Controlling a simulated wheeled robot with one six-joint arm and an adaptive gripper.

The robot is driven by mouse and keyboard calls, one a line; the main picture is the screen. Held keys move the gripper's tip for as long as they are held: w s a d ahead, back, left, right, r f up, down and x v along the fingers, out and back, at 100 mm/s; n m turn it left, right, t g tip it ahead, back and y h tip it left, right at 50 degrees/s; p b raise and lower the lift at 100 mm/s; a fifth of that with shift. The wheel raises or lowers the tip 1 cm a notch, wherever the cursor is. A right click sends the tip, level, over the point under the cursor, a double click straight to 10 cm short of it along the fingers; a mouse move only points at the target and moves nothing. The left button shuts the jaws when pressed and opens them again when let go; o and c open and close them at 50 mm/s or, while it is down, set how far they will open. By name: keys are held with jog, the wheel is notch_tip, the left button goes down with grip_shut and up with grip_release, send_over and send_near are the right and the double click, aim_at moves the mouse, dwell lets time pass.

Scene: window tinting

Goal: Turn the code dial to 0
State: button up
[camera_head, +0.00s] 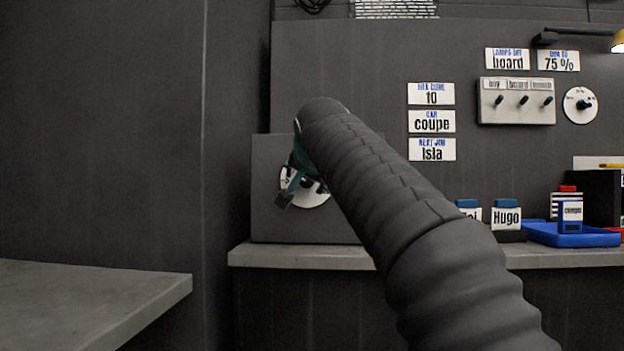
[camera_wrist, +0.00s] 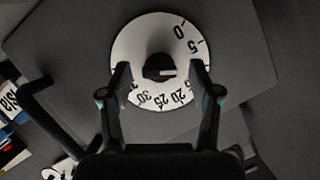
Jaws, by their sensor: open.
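The code dial (camera_wrist: 148,35) is a white disc with black numbers on the grey front of a box. Its black knob (camera_wrist: 158,67) has a pale mark pointing right in the wrist view, below the 5; the number there is hidden by a finger. The 0 is at the disc's upper right in that view. My gripper (camera_wrist: 160,70) is open, with one finger on each side of the knob and gaps visible. In the head view the dial (camera_head: 311,195) is partly covered by my gripper (camera_head: 289,190) and arm.
The grey box (camera_head: 265,215) stands on a counter (camera_head: 300,257). A dark bar handle (camera_wrist: 38,97) juts out left of the dial in the wrist view. Label cards (camera_head: 431,121), a switch panel (camera_head: 516,101) and a blue tray (camera_head: 570,236) are to the right.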

jog(key=shift+w, duration=0.15)
jog(key=c, duration=1.1)
jog(key=shift+d, duration=0.1)
jog(key=shift+c, duration=0.2)
jog(key=shift+p, duration=0.4)
